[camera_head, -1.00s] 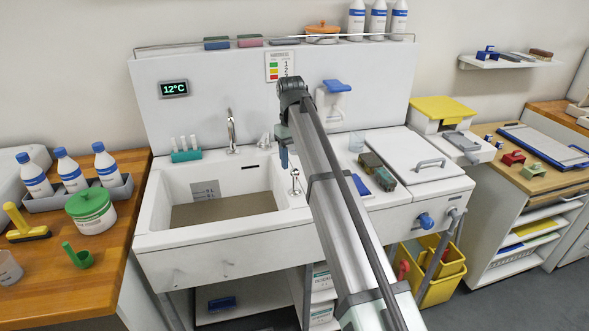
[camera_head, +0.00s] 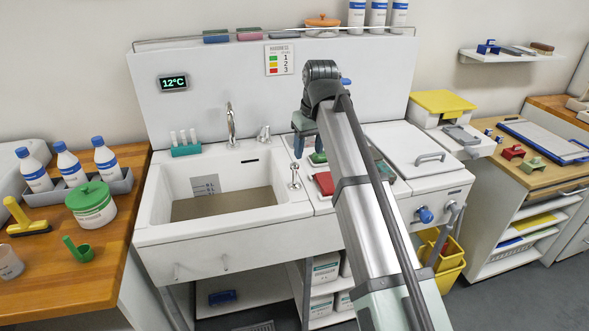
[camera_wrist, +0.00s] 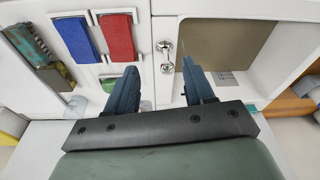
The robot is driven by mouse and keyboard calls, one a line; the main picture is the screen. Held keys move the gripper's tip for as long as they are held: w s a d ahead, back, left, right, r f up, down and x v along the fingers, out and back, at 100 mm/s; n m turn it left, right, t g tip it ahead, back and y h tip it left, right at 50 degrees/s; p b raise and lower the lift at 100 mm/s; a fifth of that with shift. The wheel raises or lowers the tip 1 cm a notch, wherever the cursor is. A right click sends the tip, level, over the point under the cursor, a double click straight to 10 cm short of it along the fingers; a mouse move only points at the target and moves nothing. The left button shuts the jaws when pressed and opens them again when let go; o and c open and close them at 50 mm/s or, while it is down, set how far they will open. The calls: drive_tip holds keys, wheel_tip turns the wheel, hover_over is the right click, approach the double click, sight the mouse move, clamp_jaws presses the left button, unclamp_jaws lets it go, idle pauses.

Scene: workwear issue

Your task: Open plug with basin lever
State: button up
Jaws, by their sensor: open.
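The basin (camera_head: 158,190) is a white sink with brownish water or floor in its bottom; I cannot make out a plug in it. A small chrome lever (camera_head: 294,176) with a round knob stands on the deck at the basin's right edge. It also shows in the wrist view (camera_wrist: 166,58), just beyond the gap between my fingers. My gripper (camera_head: 303,146) has blue fingers, open and empty, above the deck behind the lever in the head view. In the wrist view my gripper (camera_wrist: 160,75) has its fingers apart on either side of the lever's line, not visibly touching it.
A chrome faucet (camera_head: 231,125) and a tap handle (camera_head: 263,134) stand behind the basin. Red (camera_wrist: 116,37) and blue (camera_wrist: 75,38) pads lie in deck recesses beside the lever. A teal holder (camera_head: 186,150) stands at the back left rim. My arm hides part of the deck.

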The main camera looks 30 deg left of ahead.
sight(296, 165)
drive_tip(key=w+a+f, duration=0.1)
drive_tip(key=a+f, duration=0.1)
drive_tip(key=f, duration=0.2)
drive_tip(key=w+a+f+t+y, duration=0.1)
drive_tip(key=a+f, duration=0.1)
drive_tip(key=f, duration=0.2)
drive_tip(key=w+a+f+y, duration=0.1)
drive_tip(key=w+a+f, duration=0.1)
drive_tip(key=f, duration=0.2)
drive_tip(key=shift+a+f, duration=0.1)
drive_tip(key=shift+a, duration=0.3)
drive_tip(key=shift+c, duration=0.3)
clamp_jaws()
idle(0.4)
